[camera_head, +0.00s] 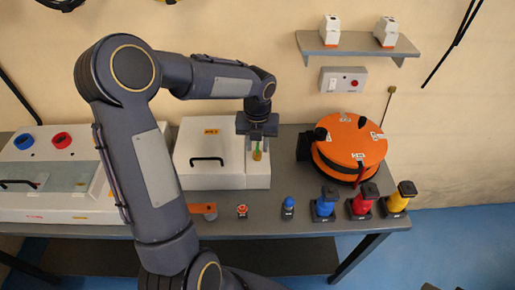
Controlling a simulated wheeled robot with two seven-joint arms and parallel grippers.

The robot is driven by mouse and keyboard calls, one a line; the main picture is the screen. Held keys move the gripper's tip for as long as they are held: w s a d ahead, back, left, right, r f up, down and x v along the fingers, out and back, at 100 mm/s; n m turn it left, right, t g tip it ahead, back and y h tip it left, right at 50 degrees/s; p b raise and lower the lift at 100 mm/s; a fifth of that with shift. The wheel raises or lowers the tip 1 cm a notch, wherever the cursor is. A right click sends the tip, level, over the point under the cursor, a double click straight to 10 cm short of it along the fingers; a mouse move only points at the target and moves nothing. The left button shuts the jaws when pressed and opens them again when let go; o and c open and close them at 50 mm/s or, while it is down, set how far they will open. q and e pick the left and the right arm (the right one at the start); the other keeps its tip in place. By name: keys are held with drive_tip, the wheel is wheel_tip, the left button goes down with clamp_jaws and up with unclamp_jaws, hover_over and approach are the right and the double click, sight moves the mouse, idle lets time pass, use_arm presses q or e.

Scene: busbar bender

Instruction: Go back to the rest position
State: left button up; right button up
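My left arm rises from the bottom of the head view and bends right over the bench (325,212). My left gripper (257,141) points down at the right part of a white machine with a black handle (209,172). A small green and yellow piece (257,153) shows just below or between the fingertips. I cannot tell whether the fingers touch it or are closed on it. My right gripper does not show clearly anywhere in the view.
An orange-topped round device (350,138) stands right of the machine. Blue, red and yellow pieces (363,200) line the front edge. A white unit with blue and red rings (62,140) is at left. A wall shelf (358,46) hangs above a switch box (343,80).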

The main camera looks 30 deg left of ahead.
use_arm(q)
wheel_tip(320, 180, up, 8)
drive_tip(key=shift+f+b, duration=0.15)
drive_tip(key=shift+b, duration=0.2)
drive_tip(key=shift+s+d+r+n, duration=0.1)
drive_tip(key=shift+s+r+n, duration=0.2)
drive_tip(key=shift+s+n, duration=0.15)
drive_tip(key=s+d+n+t+h, duration=0.2)
drive_tip(key=s+n, duration=0.8)
drive_tip(key=n, duration=0.6)
drive_tip(key=s+d+n+t+h, duration=0.1)
drive_tip(key=s+d+n+t, duration=0.2)
drive_tip(key=s+n, duration=0.8)
drive_tip(key=d+n, duration=0.2)
drive_tip(key=n, duration=0.3)
drive_tip(key=shift+s+r+t+h, duration=0.15)
drive_tip(key=shift+r+t+h, duration=0.15)
drive_tip(key=shift+r+h, duration=0.1)
drive_tip(key=shift+s, duration=0.1)
